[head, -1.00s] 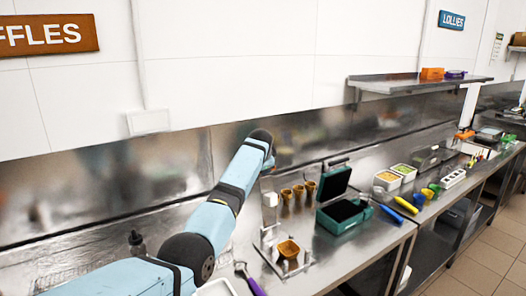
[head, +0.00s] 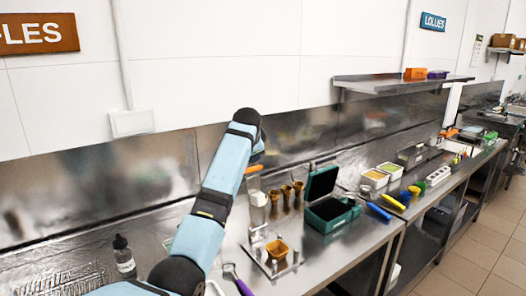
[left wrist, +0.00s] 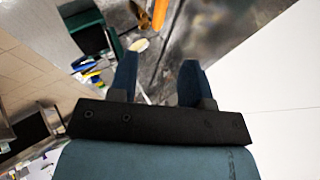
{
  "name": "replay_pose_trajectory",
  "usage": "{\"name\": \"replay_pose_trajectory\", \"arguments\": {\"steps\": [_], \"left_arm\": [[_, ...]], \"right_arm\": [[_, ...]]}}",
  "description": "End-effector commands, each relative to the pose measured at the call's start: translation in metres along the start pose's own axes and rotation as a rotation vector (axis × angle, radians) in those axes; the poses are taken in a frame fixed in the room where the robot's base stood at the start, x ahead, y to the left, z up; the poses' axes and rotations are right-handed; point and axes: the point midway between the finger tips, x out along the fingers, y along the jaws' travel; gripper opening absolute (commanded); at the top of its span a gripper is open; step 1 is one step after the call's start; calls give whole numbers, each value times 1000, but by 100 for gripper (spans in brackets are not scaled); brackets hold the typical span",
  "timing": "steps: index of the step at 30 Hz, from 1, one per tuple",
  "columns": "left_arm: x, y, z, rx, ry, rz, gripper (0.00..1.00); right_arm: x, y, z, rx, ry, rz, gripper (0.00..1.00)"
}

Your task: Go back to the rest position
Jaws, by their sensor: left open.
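My left arm rises from the bottom of the head view, its blue links standing above the steel counter (head: 335,258). Its gripper is hidden behind the arm's upper end in that view. In the left wrist view my left gripper (left wrist: 157,85) is open, its two dark blue fingers apart with nothing between them. Blurred counter shows past the fingers. My right gripper is in neither view.
On the counter stand a green open box (head: 330,215), an orange cup on a steel stand (head: 277,249), brown cones (head: 286,195), a dark-capped bottle (head: 123,257) and a purple-handled tool (head: 241,284). A wall shelf (head: 400,82) is at the upper right.

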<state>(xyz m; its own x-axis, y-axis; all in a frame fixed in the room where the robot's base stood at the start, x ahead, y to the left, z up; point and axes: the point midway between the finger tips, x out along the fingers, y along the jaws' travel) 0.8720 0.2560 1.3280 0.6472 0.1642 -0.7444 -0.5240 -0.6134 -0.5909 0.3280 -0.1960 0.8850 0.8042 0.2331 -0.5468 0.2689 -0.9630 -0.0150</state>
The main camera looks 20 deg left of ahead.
Motion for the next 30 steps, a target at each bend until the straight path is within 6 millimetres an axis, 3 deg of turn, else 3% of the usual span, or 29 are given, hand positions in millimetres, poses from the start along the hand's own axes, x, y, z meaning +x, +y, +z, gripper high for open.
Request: {"name": "replay_pose_trajectory", "arguments": {"steps": [5,8,12,17,23,30], "left_arm": [[9,11,10,-15,-6,8,45],[27,38,34,-52,-18,26,45],[54,100,88,-134,-43,62,45],[67,176,154,-234,-72,102,45],[57,270,236,-348,-113,154,45],[6,373,324,-473,-163,223,45]], "right_arm": [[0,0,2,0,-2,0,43],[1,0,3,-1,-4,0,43],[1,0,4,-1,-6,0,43],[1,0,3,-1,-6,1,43],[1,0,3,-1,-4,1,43],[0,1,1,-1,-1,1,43]]}}
